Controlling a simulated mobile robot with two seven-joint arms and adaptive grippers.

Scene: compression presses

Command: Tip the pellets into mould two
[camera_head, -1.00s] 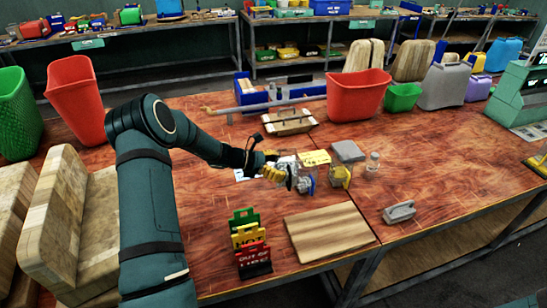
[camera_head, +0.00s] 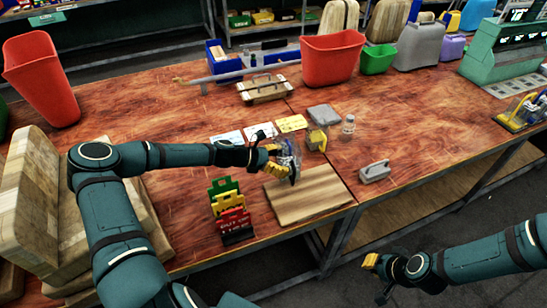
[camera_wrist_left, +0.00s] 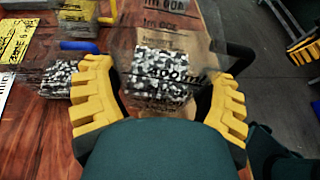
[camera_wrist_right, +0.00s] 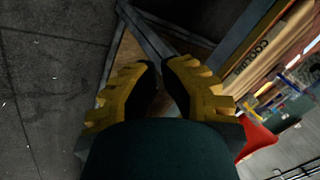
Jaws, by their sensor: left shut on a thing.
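My left gripper (camera_head: 277,160) is shut on a clear measuring jug (camera_head: 289,158) above the table, behind the wooden board. In the left wrist view the jug (camera_wrist_left: 165,50) is between the yellow fingers, with a "400 ml" mark and black and white pellets (camera_wrist_left: 160,78) inside. More such pellets (camera_wrist_left: 58,80) show at the left, beside a clear wall; I cannot tell what holds them. A small yellow-and-grey piece (camera_head: 317,139) stands behind the jug; I cannot tell which mould is number two. My right gripper (camera_head: 372,263) is empty, off the table's front edge, its fingertips nearly together (camera_wrist_right: 160,68).
A bare wooden board (camera_head: 305,194) lies in front. Coloured signs (camera_head: 230,210) stand at its left. White cards (camera_head: 227,138), a yellow card (camera_head: 292,123), a grey block (camera_head: 323,113) and a clear jar (camera_head: 348,127) lie behind.

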